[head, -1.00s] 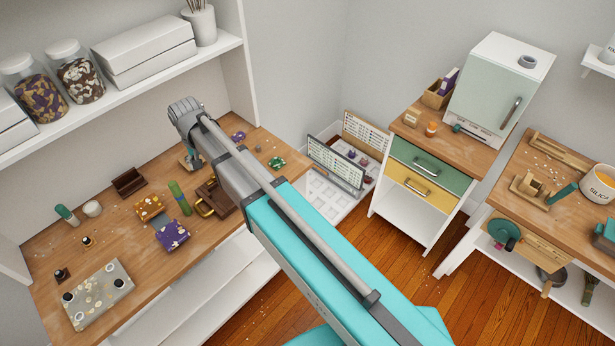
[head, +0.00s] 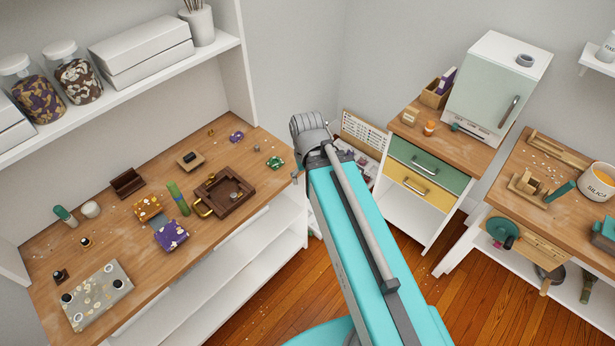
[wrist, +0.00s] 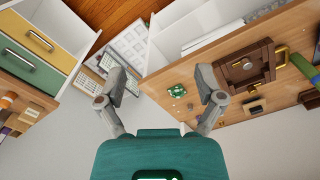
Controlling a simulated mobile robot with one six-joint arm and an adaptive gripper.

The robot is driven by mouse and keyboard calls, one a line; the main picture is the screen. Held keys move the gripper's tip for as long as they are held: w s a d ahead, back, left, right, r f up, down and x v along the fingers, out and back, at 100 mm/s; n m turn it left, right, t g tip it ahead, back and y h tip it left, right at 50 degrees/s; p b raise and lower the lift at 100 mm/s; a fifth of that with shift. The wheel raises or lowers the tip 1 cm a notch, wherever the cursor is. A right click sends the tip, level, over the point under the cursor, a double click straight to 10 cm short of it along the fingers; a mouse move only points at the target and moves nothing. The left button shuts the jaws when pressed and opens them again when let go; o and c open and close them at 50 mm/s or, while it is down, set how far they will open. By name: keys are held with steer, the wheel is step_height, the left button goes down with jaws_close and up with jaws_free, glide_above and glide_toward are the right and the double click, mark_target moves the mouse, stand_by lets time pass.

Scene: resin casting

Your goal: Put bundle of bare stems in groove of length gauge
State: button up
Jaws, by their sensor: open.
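A slim green bundle (head: 178,199), which looks like the bare stems, lies on the wooden workbench (head: 110,225) between an orange patterned block and the dark wooden frame. It shows partly at the right edge of the wrist view (wrist: 304,68). A dark brown channel-shaped wooden block (head: 128,184) lies behind it to the left; it may be the length gauge, but I cannot tell for sure. My gripper (wrist: 160,82) is open and empty, its two fingers spread apart in the wrist view. In the head view it is mostly hidden behind my arm, past the workbench's right end.
A dark wooden frame with a brass handle (head: 228,192) stands near the bench's front edge. Purple (head: 171,236) and orange (head: 148,208) patterned blocks lie around the bundle. A drawer cabinet (head: 428,160) stands to the right. Open floor lies between the cabinet and bench.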

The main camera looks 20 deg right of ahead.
steer(key=shift+c, duration=0.5)
steer(key=shift+w+a, duration=0.1)
steer(key=w+a+m+y, duration=0.1)
steer(key=w+a+m, duration=0.4)
steer(key=a, duration=0.7)
steer(key=w+a+r+m+y, duration=0.1)
steer(key=w+a+m, duration=0.4)
steer(key=a, duration=0.7)
steer(key=w+a+m+y, duration=0.1)
steer(key=w+a+m, duration=0.4)
steer(key=a, duration=0.7)
steer(key=shift+w+a+r+m+p, duration=0.25)
steer(key=shift+a+m+p, duration=0.1)
steer(key=shift+m, duration=0.85)
